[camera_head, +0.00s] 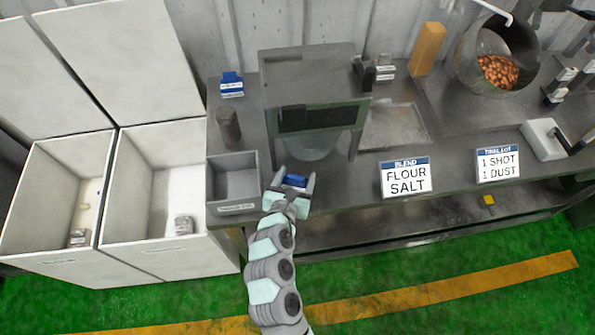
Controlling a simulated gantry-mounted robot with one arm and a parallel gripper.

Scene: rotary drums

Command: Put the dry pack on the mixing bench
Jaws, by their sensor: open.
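My gripper (296,175) is open at the front edge of the grey bench (345,182), just right of a grey open box. A small blue pack (295,181) shows between its two fingers; I cannot tell whether they touch it or whether it rests on the bench. Another blue pack with a white label (231,84) stands at the bench's back left. The labels are too small to read, so I cannot tell which one is the dry pack.
A machine (312,75) with a bowl beneath stands behind my gripper. The grey box (233,183) and a dark cylinder (228,126) are left. Signs reading FLOUR SALT (406,178) and 1 SHOT 1 DUST (498,164) stand right. White bins (165,185) stand far left; a drum (480,45) holds brown pieces.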

